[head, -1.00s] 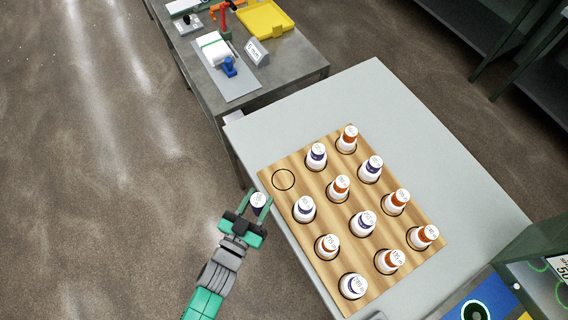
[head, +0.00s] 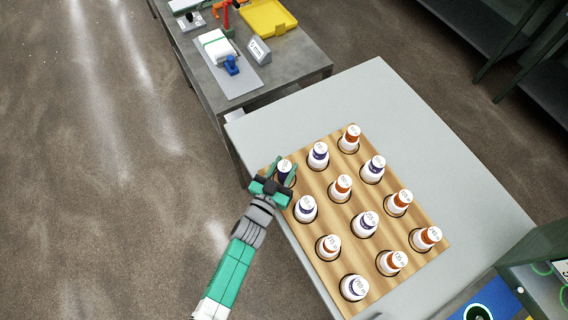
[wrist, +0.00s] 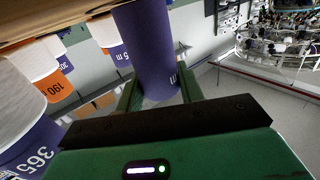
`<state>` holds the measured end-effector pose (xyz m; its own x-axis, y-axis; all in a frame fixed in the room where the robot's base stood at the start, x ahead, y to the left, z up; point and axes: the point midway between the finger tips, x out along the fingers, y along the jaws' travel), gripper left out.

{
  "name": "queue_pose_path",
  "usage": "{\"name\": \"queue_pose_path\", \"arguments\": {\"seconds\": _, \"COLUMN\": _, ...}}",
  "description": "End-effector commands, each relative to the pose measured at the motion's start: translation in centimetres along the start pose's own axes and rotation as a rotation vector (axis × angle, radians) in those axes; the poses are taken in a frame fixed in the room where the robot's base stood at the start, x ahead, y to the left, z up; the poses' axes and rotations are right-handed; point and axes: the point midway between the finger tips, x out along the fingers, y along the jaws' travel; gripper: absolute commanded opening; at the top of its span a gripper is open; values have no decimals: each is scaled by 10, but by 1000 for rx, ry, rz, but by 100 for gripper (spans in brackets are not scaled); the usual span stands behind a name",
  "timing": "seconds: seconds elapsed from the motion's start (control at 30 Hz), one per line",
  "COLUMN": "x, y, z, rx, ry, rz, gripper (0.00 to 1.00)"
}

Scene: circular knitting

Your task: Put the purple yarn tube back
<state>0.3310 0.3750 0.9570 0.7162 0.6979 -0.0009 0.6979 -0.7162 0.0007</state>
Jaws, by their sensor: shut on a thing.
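The purple yarn tube (head: 284,167) is held in my gripper (head: 284,174), over the back left corner of the wooden board (head: 318,185). In the wrist view the purple tube (wrist: 146,45) stands between the two green fingers, which are shut on it. In the head view the tube covers the spot of the empty circle on the board. I cannot tell whether its base touches the board, as the gripper hides it.
Several white tubes with purple or orange bands stand in circles on the board, such as a purple one (head: 305,209) close in front and another (head: 318,156) close behind. The grey table (head: 390,105) is bare behind the board.

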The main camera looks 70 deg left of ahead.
Motion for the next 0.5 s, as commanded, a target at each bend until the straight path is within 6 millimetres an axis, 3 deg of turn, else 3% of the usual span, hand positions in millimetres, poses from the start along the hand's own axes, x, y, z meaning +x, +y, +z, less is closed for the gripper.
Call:
{"name": "queue_pose_path", "arguments": {"seconds": 0.23, "x": 0, "y": 1, "z": 4, "rx": 1, "ry": 1, "rz": 1, "gripper": 9}}
{"name": "queue_pose_path", "arguments": {"seconds": 0.27, "x": 0, "y": 0, "z": 3, "rx": 1, "ry": 0, "rz": 1, "gripper": 41}}
{"name": "queue_pose_path", "arguments": {"seconds": 0.3, "x": 0, "y": 0, "z": 2, "rx": 1, "ry": 0, "rz": 1, "gripper": 49}}
{"name": "queue_pose_path", "arguments": {"seconds": 0.37, "x": 0, "y": 0, "z": 2, "rx": 1, "ry": 0, "rz": 1, "gripper": 59}}
{"name": "queue_pose_path", "arguments": {"seconds": 0.5, "x": 0, "y": 0, "z": 2, "rx": 1, "ry": 0, "rz": 1, "gripper": 59}}
